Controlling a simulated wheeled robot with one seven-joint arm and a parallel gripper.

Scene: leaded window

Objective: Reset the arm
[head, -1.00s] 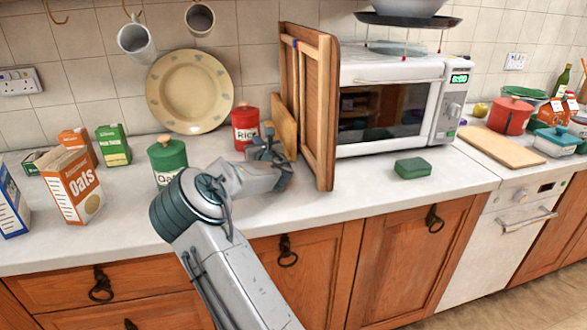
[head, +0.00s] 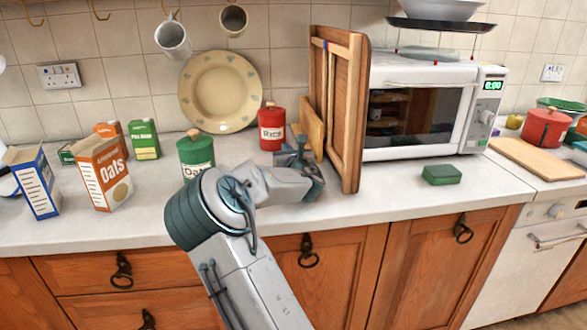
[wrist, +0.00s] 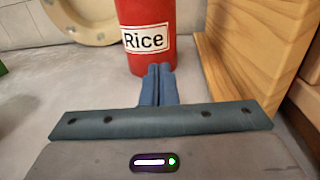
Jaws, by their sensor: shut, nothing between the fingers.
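My gripper (head: 300,158) is over the white counter, in front of the red Rice canister and left of the leaning wooden boards in the head view. The wrist view shows its two blue fingers (wrist: 158,84) side by side and closed, with nothing between them. They point toward the lower part of the red Rice canister (wrist: 146,35). Whether the fingertips touch the canister is hard to tell. My arm is bent and reaches in from the bottom of the head view.
The wooden frame (head: 345,110) and a smaller board (wrist: 250,55) stand close on the right. The green Oats canister (head: 196,152) is left of my arm. A microwave (head: 415,105) and green sponge (head: 441,174) are further right. Boxes stand at left. The front counter is mostly clear.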

